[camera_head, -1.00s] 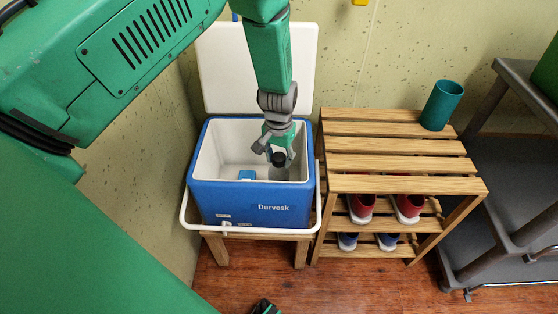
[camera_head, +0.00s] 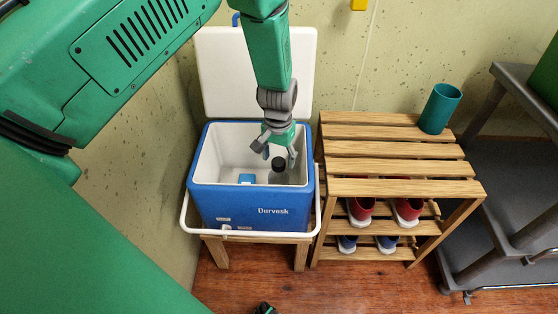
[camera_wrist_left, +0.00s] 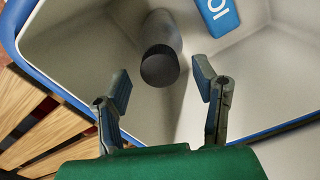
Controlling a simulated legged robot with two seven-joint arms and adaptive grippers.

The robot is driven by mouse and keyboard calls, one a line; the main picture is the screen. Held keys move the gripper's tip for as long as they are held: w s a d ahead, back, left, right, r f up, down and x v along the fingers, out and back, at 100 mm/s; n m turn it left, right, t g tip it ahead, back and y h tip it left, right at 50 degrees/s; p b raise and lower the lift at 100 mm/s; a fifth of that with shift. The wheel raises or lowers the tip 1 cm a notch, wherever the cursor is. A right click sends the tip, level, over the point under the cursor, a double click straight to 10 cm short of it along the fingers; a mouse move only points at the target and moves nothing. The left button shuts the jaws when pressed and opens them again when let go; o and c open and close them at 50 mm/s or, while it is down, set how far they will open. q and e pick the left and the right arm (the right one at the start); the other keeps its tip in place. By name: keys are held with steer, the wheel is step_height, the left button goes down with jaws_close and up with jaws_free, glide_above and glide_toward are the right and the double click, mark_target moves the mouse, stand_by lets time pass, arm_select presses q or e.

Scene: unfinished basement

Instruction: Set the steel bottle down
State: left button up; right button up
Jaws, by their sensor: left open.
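The steel bottle (camera_head: 279,174), grey with a black cap, stands inside the blue cooler (camera_head: 252,208) toward its right side. In the left wrist view the bottle (camera_wrist_left: 169,38) shows its dark cap toward the camera, beyond the fingertips. My left gripper (camera_head: 274,152) is open, just above and behind the bottle's cap in the head view. In the left wrist view its two fingers (camera_wrist_left: 162,88) are spread wide with nothing between them. The bottle's base is hard to see. My right gripper is not clearly in view.
The cooler's white lid (camera_head: 256,72) stands open behind it. A blue ice pack (camera_head: 247,178) lies inside. A slatted wooden rack (camera_head: 392,146) with shoes stands to the right, bearing a teal cup (camera_head: 440,108). A grey cart (camera_head: 500,190) is at far right.

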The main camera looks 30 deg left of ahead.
arm_select(q)
step_height(320, 180, up, 10)
steer(key=p, duration=0.3)
steer(key=shift+f, duration=0.1)
stand_by(0.4)
